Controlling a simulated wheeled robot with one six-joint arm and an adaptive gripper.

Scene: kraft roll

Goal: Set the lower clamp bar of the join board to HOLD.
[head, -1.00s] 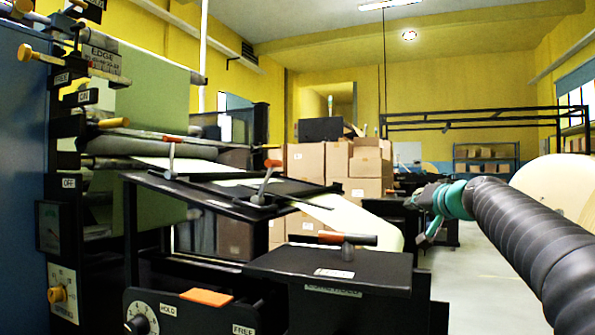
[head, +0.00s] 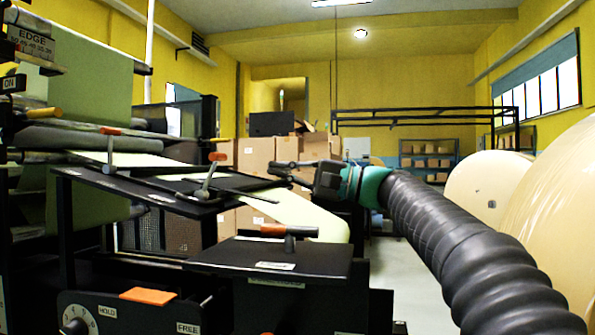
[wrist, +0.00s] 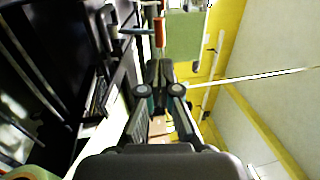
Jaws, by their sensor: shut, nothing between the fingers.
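The black slanted join board (head: 120,190) stands at the left in the head view, with a pale web across it. Its lower clamp bar (head: 180,182) has an upright grey lever with a red tip (head: 217,156). An upper lever with a red tip (head: 110,131) stands farther left. My gripper (head: 272,168) is shut and empty, to the right of the lower lever and apart from it in the picture. In the wrist view my closed fingers (wrist: 160,68) point toward a red-tipped lever (wrist: 159,32); I cannot tell which one.
A black table (head: 270,256) with an orange-handled lever (head: 272,231) is in front. Below it are an orange tab (head: 147,294), a HOLD label (head: 107,311) and a FREE label (head: 188,328). Cardboard boxes (head: 255,160) stand behind; large kraft rolls (head: 488,190) are at right.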

